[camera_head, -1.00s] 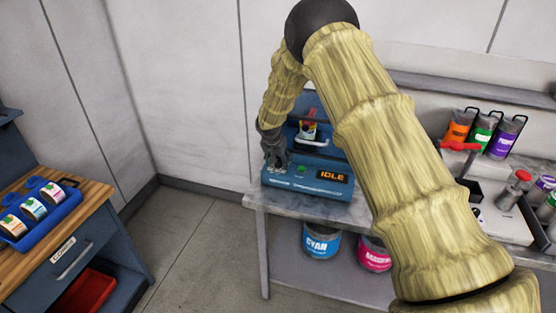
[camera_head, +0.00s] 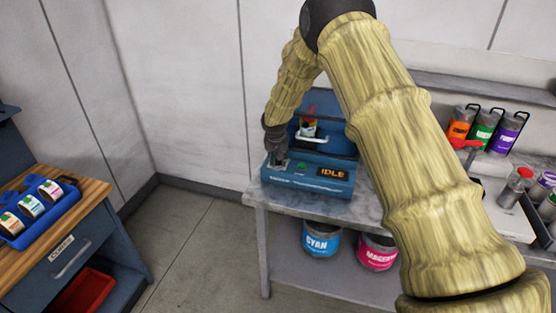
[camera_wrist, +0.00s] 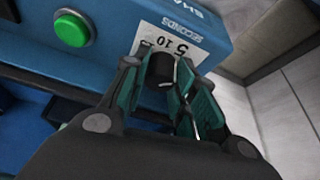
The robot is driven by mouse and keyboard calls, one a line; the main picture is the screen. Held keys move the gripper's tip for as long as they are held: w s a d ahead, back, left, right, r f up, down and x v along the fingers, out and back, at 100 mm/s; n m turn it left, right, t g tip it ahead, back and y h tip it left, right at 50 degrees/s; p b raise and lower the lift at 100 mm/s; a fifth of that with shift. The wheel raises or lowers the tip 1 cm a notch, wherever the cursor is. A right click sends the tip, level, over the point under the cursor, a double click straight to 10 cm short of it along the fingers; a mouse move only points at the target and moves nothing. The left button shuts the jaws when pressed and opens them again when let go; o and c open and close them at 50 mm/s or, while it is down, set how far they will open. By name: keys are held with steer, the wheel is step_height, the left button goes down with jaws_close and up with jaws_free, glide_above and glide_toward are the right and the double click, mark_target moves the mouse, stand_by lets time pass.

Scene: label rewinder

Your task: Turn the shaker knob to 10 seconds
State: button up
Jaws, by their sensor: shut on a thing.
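The blue shaker (camera_head: 312,180) stands on the grey bench, with an orange "IDLE" display (camera_head: 333,173) on its front. In the wrist view its dark knob (camera_wrist: 161,66) sits on a white "SECONDS" label (camera_wrist: 183,45) where 5 and 10 can be read. My gripper (camera_wrist: 163,75) is shut on the knob, with its teal-padded fingers on either side. The fingers hide part of the dial and any pointer, so I cannot tell the setting. A green button (camera_wrist: 71,29) is beside the dial. In the head view my gripper (camera_head: 277,160) is at the shaker's left front.
A can and a white handle (camera_head: 312,138) show in the shaker's bay. Cyan (camera_head: 321,240) and magenta (camera_head: 377,252) tins are on the shelf below. Several ink bottles (camera_head: 483,130) stand at right. A wooden-topped cabinet with a blue tray (camera_head: 62,209) is at left.

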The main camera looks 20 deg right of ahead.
steer(key=n+y+b, duration=0.1)
steer(key=n, duration=0.3)
steer(key=shift+d+y, duration=0.15)
steer(key=shift+y, duration=0.25)
steer(key=shift+n+y+b, duration=0.45)
steer(key=shift+n+y, duration=0.35)
steer(key=shift+n, duration=1.3)
steer(key=shift+d, duration=0.1)
steer(key=o, duration=1)
steer(key=shift+r, duration=0.1)
steer(key=shift+v, duration=3.9)
